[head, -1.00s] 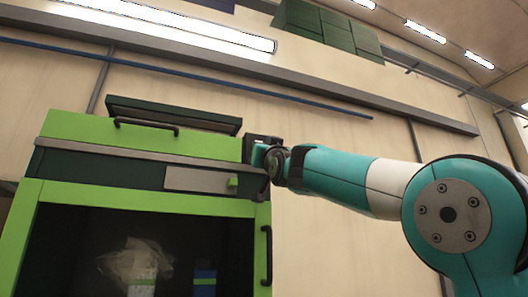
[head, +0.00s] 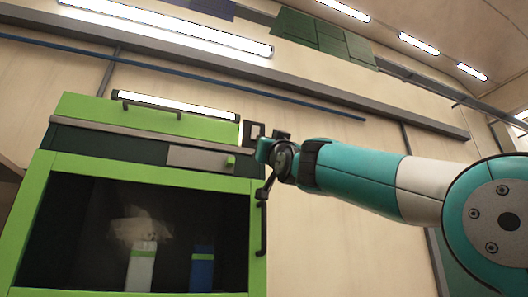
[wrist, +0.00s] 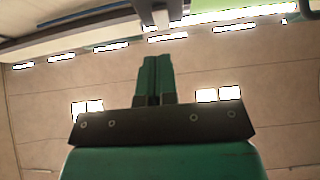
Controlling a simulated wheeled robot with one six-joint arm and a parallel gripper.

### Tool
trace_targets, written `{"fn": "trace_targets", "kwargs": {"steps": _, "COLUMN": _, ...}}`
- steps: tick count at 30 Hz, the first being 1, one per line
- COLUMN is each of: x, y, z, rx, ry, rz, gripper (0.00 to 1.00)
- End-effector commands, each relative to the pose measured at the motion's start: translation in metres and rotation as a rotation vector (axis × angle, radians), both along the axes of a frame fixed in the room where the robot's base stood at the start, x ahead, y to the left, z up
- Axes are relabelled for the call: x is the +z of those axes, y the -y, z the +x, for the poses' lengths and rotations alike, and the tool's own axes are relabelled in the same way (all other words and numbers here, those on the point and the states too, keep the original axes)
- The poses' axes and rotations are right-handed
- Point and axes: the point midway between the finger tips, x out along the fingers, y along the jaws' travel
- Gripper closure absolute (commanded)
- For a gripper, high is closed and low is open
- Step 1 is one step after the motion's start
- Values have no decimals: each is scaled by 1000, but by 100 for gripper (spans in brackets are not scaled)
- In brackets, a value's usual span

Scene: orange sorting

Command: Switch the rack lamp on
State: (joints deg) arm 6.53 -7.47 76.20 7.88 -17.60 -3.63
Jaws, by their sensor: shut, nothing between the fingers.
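The rack lamp (head: 180,105) is a long bar along the top of the green rack (head: 150,122), and it glows white. My gripper (head: 256,133) is beside the rack's upper right corner in the head view. In the wrist view my gripper's two green fingers (wrist: 155,72) are pressed together with nothing between them. A small grey block (wrist: 154,14) lies beyond the fingertips; I cannot tell what it is. A grey plate with a small green knob (head: 230,161) sits on the rack's dark front band, left of and below my gripper.
The rack's open compartment holds a white carton (head: 142,266) with a crumpled clear bag (head: 135,228) behind it, and a blue carton (head: 203,270). A bare wall with a blue pipe (head: 220,84) stands behind.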

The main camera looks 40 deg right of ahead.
Motion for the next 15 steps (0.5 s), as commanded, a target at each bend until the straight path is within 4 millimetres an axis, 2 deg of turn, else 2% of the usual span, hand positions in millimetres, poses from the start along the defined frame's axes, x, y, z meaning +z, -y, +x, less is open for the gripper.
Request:
{"fn": "trace_targets", "kwargs": {"steps": 1, "x": -14, "y": -2, "z": -5, "rx": 0, "ry": 0, "rz": 0, "gripper": 100}}
{"fn": "trace_targets", "kwargs": {"steps": 4, "x": -23, "y": -3, "z": -11, "rx": 0, "ry": -1, "rz": 0, "gripper": 100}}
{"fn": "trace_targets", "kwargs": {"steps": 15, "x": -29, "y": -5, "z": -18, "rx": -1, "ry": -1, "rz": 0, "gripper": 100}}
